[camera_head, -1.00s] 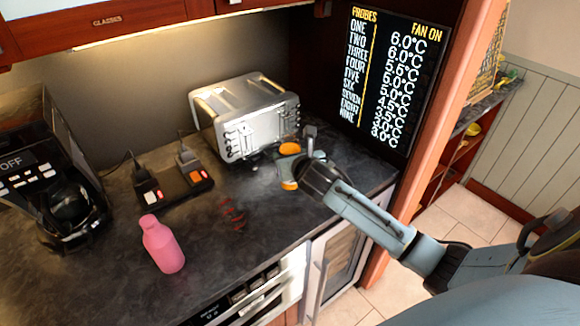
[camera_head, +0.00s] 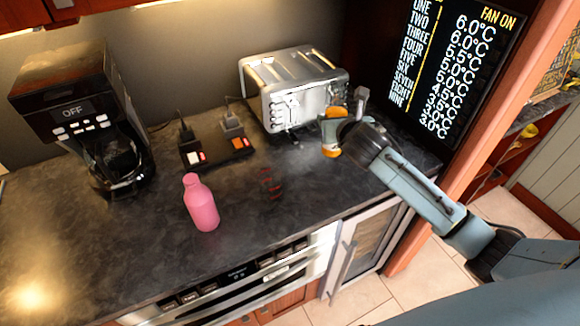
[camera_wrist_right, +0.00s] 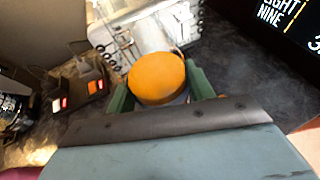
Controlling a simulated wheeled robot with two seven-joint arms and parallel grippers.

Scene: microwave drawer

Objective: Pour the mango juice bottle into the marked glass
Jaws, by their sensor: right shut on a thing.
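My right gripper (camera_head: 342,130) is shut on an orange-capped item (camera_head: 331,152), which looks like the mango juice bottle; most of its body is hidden. In the right wrist view, its round orange cap (camera_wrist_right: 157,79) sits between the two green fingers (camera_wrist_right: 160,92). The gripper is beside the front right of the toaster, over the counter. Red marks (camera_head: 270,185) show on or just above the counter, right of a pink bottle (camera_head: 201,204). They may belong to a clear glass, but I cannot make out its outline. My left gripper is not in view.
A steel toaster (camera_head: 292,88) stands at the back. A power strip (camera_head: 216,149) with plugs lies left of it. A black coffee maker (camera_head: 82,118) stands at the left. The front left of the dark counter (camera_head: 110,240) is clear.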

